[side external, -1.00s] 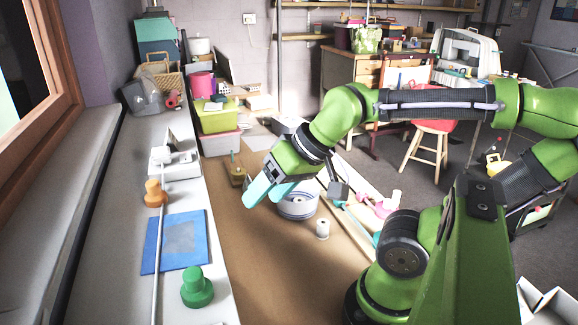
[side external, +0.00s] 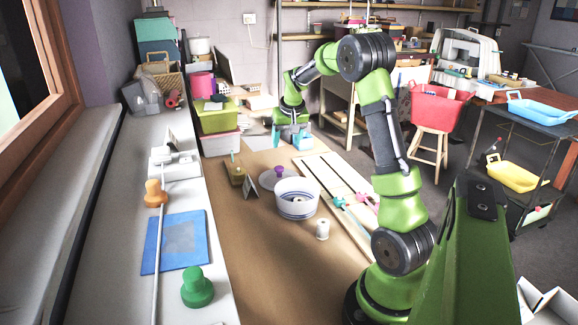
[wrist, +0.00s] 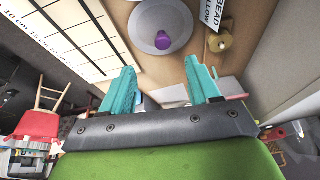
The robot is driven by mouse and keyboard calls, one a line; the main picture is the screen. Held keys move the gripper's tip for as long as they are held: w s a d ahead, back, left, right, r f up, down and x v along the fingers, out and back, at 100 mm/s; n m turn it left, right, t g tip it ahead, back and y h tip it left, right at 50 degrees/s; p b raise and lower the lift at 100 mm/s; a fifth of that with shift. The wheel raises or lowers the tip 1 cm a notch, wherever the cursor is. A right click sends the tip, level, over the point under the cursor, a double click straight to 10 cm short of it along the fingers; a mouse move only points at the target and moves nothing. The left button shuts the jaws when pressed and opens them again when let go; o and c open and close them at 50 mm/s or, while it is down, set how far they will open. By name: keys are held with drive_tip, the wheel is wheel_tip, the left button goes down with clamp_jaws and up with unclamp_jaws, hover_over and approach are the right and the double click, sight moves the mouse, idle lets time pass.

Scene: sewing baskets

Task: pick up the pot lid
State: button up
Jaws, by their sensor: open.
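The pot lid (side external: 268,180) is a flat grey disc with a purple knob. It lies on the brown worktop just behind the white pot with blue bands (side external: 297,208). In the wrist view the lid (wrist: 140,22) is at the top centre, its purple knob beyond the fingertips. My gripper (side external: 291,141) is behind the lid in the side view, above the far end of the worktop and apart from the lid. Its teal fingers are spread with nothing between them, as the wrist view also shows (wrist: 161,68).
A small labelled card (side external: 250,187) and a brass-coloured piece (side external: 235,170) stand left of the lid. A white spool (side external: 322,229) is in front of the pot. A pale ruled board (side external: 335,190) lies to the right. Green and white bins (side external: 218,120) stand at the back left.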

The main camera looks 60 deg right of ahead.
drive_tip(key=r, duration=0.1)
approach(279, 168)
drive_tip(key=shift+n, duration=0.3)
drive_tip(key=x, duration=0.5)
drive_tip(key=shift+d+r, duration=0.1)
drive_tip(key=shift+d, duration=0.15)
drive_tip(key=shift+h, duration=0.3)
drive_tip(key=shift+a+x, duration=0.15)
drive_tip(key=shift+x, duration=1.25)
drive_tip(key=shift+a+x, duration=0.1)
drive_tip(key=shift+x, duration=1.3)
